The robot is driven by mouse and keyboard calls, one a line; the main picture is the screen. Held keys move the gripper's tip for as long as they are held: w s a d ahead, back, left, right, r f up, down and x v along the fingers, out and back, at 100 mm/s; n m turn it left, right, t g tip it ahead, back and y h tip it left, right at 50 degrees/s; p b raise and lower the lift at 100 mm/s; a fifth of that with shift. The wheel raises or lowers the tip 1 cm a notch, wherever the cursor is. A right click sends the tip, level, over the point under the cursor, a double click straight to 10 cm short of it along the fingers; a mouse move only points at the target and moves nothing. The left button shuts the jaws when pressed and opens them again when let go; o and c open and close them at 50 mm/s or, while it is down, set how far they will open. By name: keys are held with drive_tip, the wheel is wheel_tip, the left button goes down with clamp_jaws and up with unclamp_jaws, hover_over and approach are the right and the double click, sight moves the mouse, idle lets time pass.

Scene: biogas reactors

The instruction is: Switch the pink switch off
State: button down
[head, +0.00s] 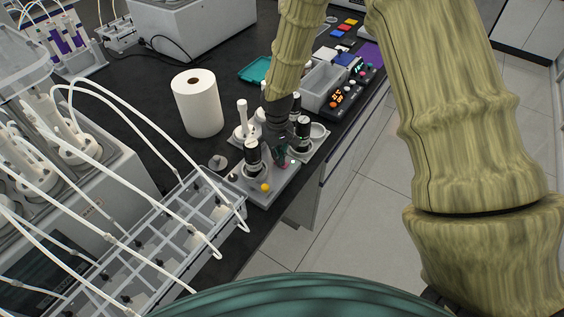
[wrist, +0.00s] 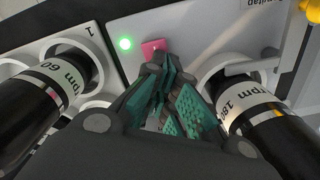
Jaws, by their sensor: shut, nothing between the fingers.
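The pink switch (wrist: 153,46) shows in the wrist view on a light grey panel, just beyond my fingertips, which hide its lower part. A lit green lamp (wrist: 125,43) is just left of it. My gripper (wrist: 163,72) is shut and empty, with its fingertips close to the switch; I cannot tell whether they touch it. In the head view my gripper (head: 281,155) points down among the stirrer units, and the switch is mostly hidden behind it.
A yellow knob (head: 265,187) is on the near unit. A paper roll (head: 197,103) and a tubing rack (head: 150,240) stand left.

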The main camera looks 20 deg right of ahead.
drive_tip(key=shift+r, duration=0.1)
drive_tip(key=shift+r+p, duration=2.45)
drive_tip(key=shift+r, duration=0.9)
